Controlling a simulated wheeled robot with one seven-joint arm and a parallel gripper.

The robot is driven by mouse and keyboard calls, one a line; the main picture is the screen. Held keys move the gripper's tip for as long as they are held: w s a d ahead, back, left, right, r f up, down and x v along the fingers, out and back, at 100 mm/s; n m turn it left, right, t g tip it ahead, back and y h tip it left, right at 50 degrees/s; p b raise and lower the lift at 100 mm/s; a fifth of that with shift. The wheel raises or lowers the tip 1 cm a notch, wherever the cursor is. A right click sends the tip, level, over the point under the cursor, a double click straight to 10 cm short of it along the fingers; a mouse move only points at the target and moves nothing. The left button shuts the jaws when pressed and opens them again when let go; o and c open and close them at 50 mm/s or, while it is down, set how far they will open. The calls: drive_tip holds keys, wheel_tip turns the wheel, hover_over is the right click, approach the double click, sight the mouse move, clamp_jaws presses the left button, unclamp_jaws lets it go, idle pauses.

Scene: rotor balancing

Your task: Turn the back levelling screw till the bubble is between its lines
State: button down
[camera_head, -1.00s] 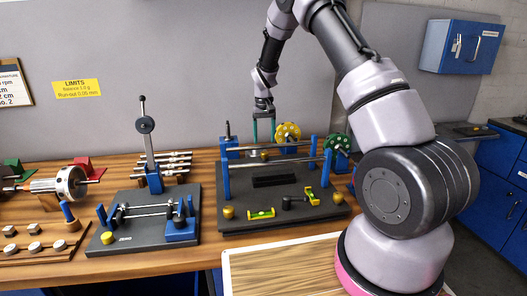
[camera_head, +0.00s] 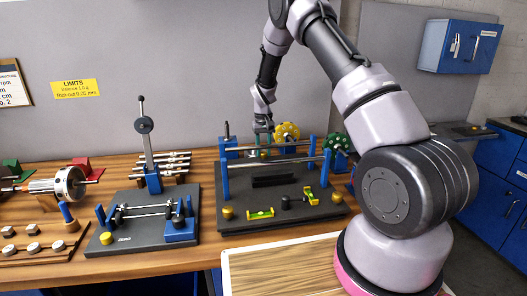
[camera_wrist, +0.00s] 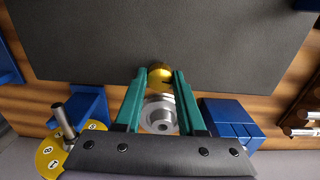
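The back levelling screw has a brass knob (camera_head: 264,154) at the back of the dark base plate (camera_head: 238,222). In the wrist view the brass knob (camera_wrist: 160,76) shows between the two green fingertips, with a silver round part nearer the camera. My gripper (camera_head: 263,143) is above the knob, pointing down, its fingers spread to either side; I cannot tell whether they touch it. One yellow level with a green vial (camera_head: 261,214) lies at the plate's front, another (camera_head: 311,196) at its right. The bubbles are too small to read against the lines.
A small stand (camera_head: 181,229) is on the left. Brass knobs (camera_head: 227,213) sit at the front.

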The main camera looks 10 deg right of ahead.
sight(263, 153)
drive_tip(key=m, duration=0.3)
drive_tip(key=shift+m, duration=0.3)
drive_tip(key=c, duration=0.5)
unclamp_jaws()
wheel_tip(263, 153, up, 11)
